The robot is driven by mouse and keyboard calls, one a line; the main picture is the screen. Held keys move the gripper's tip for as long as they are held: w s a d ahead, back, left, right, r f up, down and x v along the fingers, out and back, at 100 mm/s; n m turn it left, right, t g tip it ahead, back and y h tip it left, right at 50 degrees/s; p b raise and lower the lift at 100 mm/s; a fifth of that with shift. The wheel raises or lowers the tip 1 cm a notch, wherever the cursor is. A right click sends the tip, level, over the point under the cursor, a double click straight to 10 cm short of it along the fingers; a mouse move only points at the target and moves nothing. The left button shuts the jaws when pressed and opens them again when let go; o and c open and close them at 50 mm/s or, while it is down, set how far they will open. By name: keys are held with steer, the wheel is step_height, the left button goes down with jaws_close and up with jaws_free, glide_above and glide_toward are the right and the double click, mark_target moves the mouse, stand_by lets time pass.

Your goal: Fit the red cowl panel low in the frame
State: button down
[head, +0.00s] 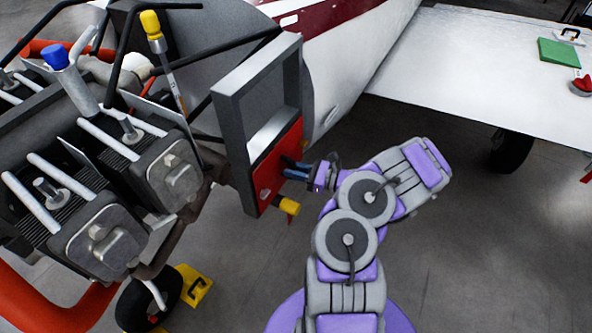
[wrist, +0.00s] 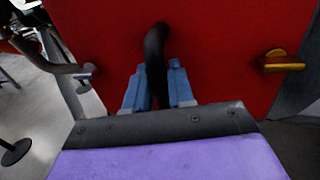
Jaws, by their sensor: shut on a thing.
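The red cowl panel (head: 270,173) sits in the lower part of the grey upright frame (head: 290,75) beside the engine. The upper part of the frame is an open window. My gripper (head: 292,169) is at the panel's face, its blue fingers shut on the panel's dark handle. In the wrist view the red panel (wrist: 215,55) fills most of the picture, and the fingers (wrist: 158,88) close around the black handle (wrist: 156,60). A yellow-brass latch (wrist: 283,62) shows at the right. I cannot tell whether the panel is fully seated; its far edges are hidden.
The engine with grey cylinder covers (head: 175,178) stands left of the frame. A yellow-capped part (head: 287,206) juts out just below the panel. A yellow chock (head: 195,287) lies by the wheel.

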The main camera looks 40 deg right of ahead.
steer(key=shift+w+a+r, duration=0.2)
steer(key=shift+r, duration=0.1)
steer(key=c, duration=1.4)
jaws_free()
steer(key=shift+o, duration=0.7)
steer(key=shift+w+a+f, duration=0.1)
steer(key=shift+w+a, duration=0.05)
steer(key=shift+w, duration=0.05)
steer(key=o, duration=0.4)
steer(key=shift+s+a, duration=0.1)
steer(key=shift+d+f, duration=0.2)
steer(key=shift+d, duration=0.25)
steer(key=shift+o, duration=0.7)
steer(key=shift+a, duration=0.25)
